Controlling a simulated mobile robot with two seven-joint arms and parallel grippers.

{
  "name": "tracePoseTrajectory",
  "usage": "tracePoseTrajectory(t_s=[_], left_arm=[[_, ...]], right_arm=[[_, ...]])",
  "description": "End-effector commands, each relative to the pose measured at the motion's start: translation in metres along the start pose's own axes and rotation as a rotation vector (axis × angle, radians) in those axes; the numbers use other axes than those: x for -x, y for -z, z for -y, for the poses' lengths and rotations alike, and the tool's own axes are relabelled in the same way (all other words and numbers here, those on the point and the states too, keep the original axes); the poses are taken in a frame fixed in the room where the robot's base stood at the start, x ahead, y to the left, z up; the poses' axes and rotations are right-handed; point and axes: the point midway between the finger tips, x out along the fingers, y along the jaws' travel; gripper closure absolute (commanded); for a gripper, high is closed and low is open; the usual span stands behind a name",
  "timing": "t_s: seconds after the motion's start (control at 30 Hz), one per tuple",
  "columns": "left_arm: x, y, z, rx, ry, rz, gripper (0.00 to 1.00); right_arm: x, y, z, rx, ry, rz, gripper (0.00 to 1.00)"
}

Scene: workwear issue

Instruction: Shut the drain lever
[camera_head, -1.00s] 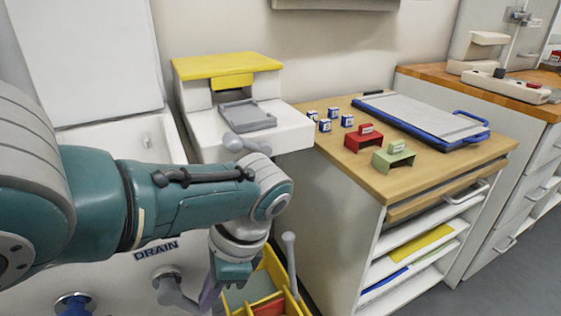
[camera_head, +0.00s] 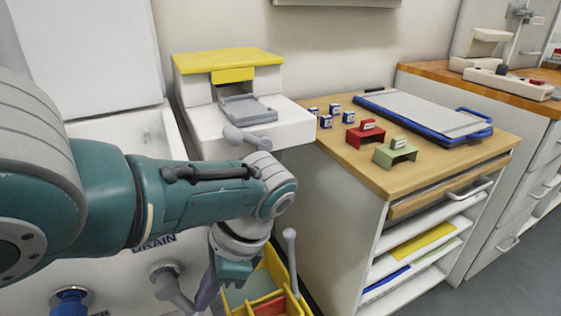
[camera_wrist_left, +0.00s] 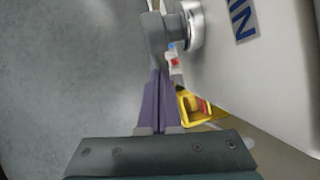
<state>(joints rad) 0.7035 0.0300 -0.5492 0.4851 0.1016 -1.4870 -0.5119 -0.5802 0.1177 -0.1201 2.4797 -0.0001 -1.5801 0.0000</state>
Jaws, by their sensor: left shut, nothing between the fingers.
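The grey drain lever (camera_head: 174,287) sits on the white tub's front, below the DRAIN label (camera_head: 155,243). Its handle slants down to the right from a round hub. In the left wrist view the lever (camera_wrist_left: 154,32) and its hub show just beyond my fingertips. My left gripper (camera_head: 206,294) has purple fingers and points down, right beside the handle's lower end. In the left wrist view the gripper (camera_wrist_left: 155,80) is shut and holds nothing. I cannot tell whether the fingers touch the lever. My right gripper is in neither view.
A blue knob (camera_head: 70,302) is left of the lever. A yellow divided bin (camera_head: 292,276) stands below right of my gripper, with a ball-ended grey rod (camera_head: 291,255) near it. A wooden-topped cabinet (camera_head: 375,177) stands to the right. Grey floor is open at far right.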

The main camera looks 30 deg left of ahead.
Motion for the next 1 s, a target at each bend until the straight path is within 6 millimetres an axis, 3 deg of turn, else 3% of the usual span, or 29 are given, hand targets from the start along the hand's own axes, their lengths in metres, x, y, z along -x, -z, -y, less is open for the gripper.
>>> tracePoseTrajectory(t_s=[1.0], left_arm=[[-0.013, -0.004, -0.003, 0.000, -0.001, 0.000, 1.00]], right_arm=[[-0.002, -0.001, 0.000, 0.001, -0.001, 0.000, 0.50]])
